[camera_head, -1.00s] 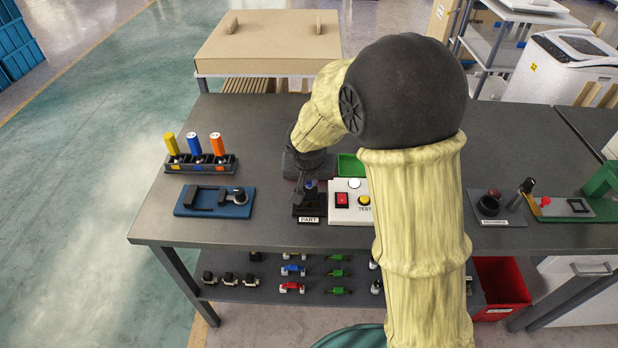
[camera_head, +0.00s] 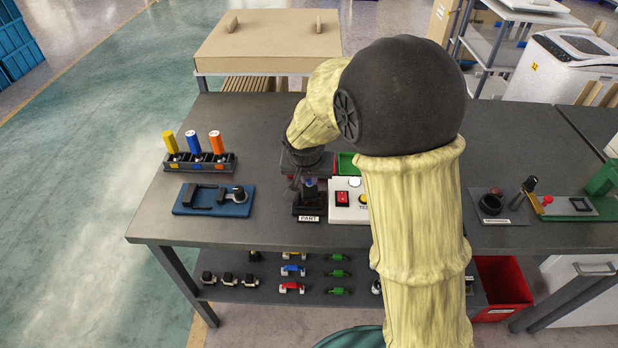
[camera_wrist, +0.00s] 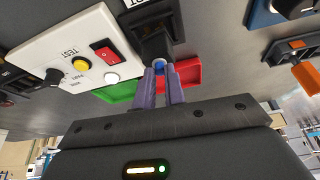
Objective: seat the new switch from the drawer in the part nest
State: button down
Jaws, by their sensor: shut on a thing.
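The part nest (camera_head: 309,207) is a dark block with a "PART" label, standing on the bench left of the white test box. It also shows in the wrist view (camera_wrist: 152,22).
The white test box (camera_head: 345,212) with a red rocker and yellow button stands close right of the nest. A green tray (camera_wrist: 117,93) and a red tray (camera_wrist: 189,72) lie behind. A blue fixture (camera_head: 213,210) and a rack of coloured-handled pieces (camera_head: 201,164) stand left.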

jog(key=shift+d+m+b, duration=0.1)
jog(key=shift+m+b, duration=0.3)
jog(key=shift+m+h+b, duration=0.4)
jog(key=shift+m+b, duration=0.05)
jog(key=shift+m, duration=0.15)
jog(key=shift+s, duration=0.1)
jog(key=shift+a, duration=0.2)
jog(key=shift+f+b, duration=0.85)
dwell(1.4)
jog(key=c, duration=1.4)
grip_release()
